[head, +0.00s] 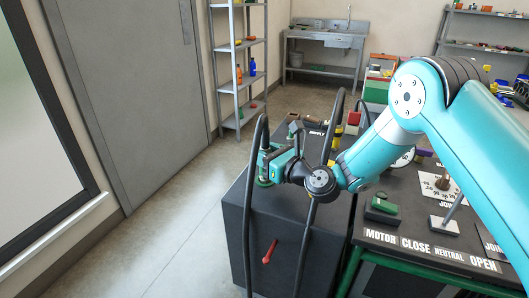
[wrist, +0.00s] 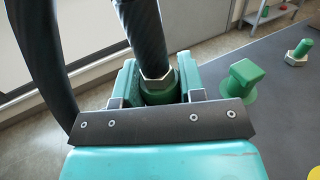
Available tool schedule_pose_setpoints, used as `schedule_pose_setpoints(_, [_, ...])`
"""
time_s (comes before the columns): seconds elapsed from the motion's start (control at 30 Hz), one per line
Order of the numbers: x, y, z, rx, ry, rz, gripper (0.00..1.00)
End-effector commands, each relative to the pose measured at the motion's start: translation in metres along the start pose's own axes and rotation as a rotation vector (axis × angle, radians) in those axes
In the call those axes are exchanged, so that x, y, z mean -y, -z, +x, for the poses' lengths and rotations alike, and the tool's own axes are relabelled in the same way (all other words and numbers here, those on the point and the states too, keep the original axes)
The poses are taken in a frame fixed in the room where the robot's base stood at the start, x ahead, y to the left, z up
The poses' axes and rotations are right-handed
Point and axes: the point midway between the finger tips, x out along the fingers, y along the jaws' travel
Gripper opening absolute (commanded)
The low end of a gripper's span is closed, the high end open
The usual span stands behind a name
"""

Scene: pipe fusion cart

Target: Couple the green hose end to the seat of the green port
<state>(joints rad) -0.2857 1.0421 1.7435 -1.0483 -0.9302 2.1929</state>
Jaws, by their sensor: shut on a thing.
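My gripper (head: 267,168) is over the near left corner of the dark cabinet top. In the wrist view its two jaws (wrist: 158,82) are closed around the green hose end (wrist: 159,95), a green collar under a metal hex nut. A black hose (wrist: 146,38) rises from the nut. In the head view a green disc (head: 264,183) shows just under the jaws; I cannot tell whether it is the hose end or a port. A green square-headed fitting (wrist: 243,76) stands right of the jaws, apart from them. The green port's seat cannot be made out for certain.
Another green fitting with a metal hex base (wrist: 298,52) stands farther right. Black hoses loop beside my arm. A red handle (head: 270,252) is on the cabinet (head: 235,235) front. A labelled lever panel (head: 430,252) stands to the right. Open floor lies left.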

Motion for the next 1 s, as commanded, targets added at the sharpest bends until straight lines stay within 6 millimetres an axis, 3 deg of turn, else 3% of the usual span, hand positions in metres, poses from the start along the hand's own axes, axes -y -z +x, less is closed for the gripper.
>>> schedule_pose_setpoints(0.5, [0.000,0.013,0.000,0.001,0.000,0.001,0.00])
schedule_pose_setpoints(0.53, [0.000,0.012,0.000,0.002,0.000,0.001,0.44])
schedule_pose_setpoints(0.63, [0.000,0.012,0.000,0.002,0.000,0.001,0.67])
schedule_pose_setpoints(1.0, [0.001,0.014,-0.006,-0.002,0.000,0.002,0.67])
